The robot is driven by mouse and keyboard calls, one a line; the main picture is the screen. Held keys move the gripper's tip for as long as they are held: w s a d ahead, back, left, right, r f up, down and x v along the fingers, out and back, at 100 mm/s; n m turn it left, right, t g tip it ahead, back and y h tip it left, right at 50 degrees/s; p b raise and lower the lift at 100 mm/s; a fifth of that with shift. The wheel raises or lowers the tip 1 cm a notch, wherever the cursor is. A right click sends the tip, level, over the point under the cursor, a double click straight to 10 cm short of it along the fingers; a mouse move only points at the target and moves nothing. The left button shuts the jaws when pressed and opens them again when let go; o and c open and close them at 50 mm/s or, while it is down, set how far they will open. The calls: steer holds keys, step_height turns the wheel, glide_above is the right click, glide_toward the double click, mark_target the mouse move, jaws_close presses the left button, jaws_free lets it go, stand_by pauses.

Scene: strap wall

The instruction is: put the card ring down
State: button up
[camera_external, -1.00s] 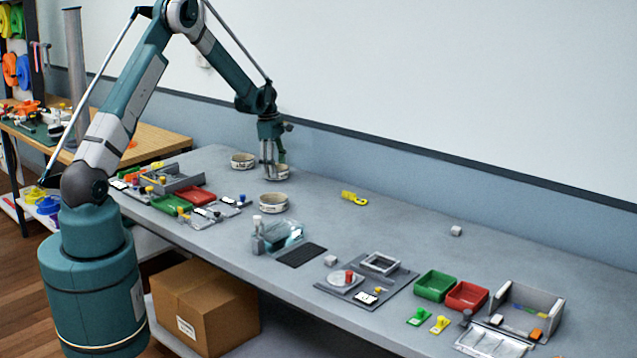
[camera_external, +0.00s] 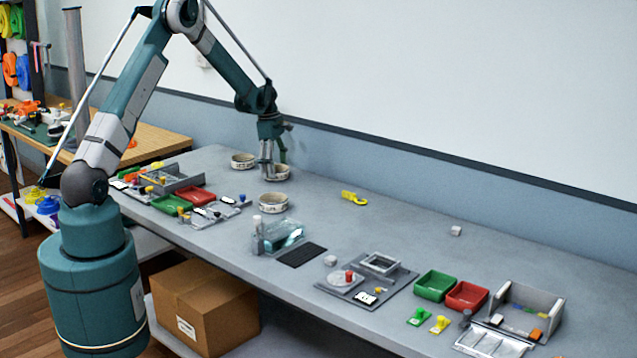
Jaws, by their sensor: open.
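Three white card rings with dark markings are on the grey table. One card ring (camera_external: 282,173) is under my gripper (camera_external: 271,165) and appears to rest on the tabletop. My gripper points down with its fingers open, at or just above this ring's near left side; they hide part of it. I cannot tell whether a finger touches it. A second card ring (camera_external: 243,161) stands just behind and to the left. A third card ring (camera_external: 273,203) stands nearer the table's front edge.
A yellow tool (camera_external: 354,198) lies to the right of the rings, with free table around it. A clear box (camera_external: 281,236) stands in front. Red (camera_external: 197,195) and green trays (camera_external: 172,204) lie to the left. The wall runs close behind.

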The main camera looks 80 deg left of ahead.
step_height(320, 180, up, 12)
steer(key=s, duration=0.1)
steer(key=shift+s+a, duration=0.15)
steer(key=shift+a, duration=0.2)
stand_by(0.7)
stand_by(0.3)
